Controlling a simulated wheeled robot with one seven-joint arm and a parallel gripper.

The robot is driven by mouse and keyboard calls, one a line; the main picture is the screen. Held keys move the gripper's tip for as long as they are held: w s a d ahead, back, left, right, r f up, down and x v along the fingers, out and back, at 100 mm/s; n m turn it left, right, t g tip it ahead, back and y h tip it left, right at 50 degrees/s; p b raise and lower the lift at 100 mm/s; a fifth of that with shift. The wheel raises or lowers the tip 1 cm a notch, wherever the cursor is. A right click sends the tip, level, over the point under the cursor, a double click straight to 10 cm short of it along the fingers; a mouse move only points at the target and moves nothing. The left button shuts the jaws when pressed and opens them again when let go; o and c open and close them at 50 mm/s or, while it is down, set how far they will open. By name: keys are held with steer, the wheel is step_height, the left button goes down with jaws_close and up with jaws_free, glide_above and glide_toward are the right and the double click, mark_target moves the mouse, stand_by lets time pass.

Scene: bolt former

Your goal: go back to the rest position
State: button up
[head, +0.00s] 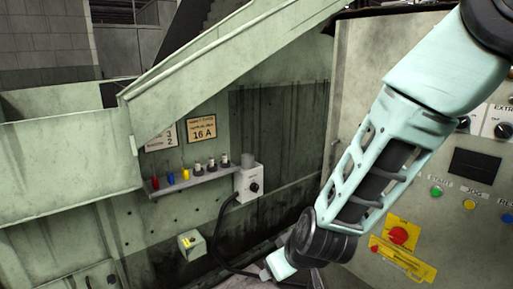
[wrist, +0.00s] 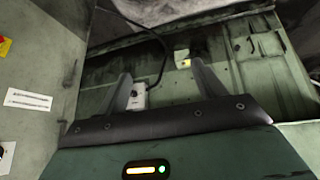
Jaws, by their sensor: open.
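My gripper (wrist: 160,85) shows in the wrist view with its two dark fingers spread apart and nothing between them. Beyond it are the green machine wall and a white box with a knob (wrist: 138,96), seen past the left finger. In the head view my arm reaches down from the upper right. Its wrist end is low in the middle, and the gripper's fingers are out of sight there. The same white switch box (head: 249,182) is on the wall to the left of my arm, apart from it.
A small shelf (head: 205,178) holds red, blue and yellow pieces and several grey ones, below a "16 A" sign (head: 202,132). A control panel with a red button (head: 398,236) stands close behind my arm at right. A cable (head: 217,235) hangs from the switch box. A sloped chute (head: 230,62) crosses above.

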steer(key=s+r+n+g+y, duration=0.1)
steer(key=s+r+g, duration=0.45)
steer(key=s, duration=0.75)
steer(key=s+d+r+h, duration=0.3)
steer(key=s+d+r, duration=0.1)
steer(key=s+d, duration=0.45)
step_height(320, 180, up, 13)
steer(key=s+p, duration=0.1)
steer(key=p, duration=1.1)
steer(key=shift+p, duration=0.4)
steer(key=shift+r+g, duration=0.1)
steer(key=shift+g, duration=0.15)
steer(key=shift+c, duration=0.3)
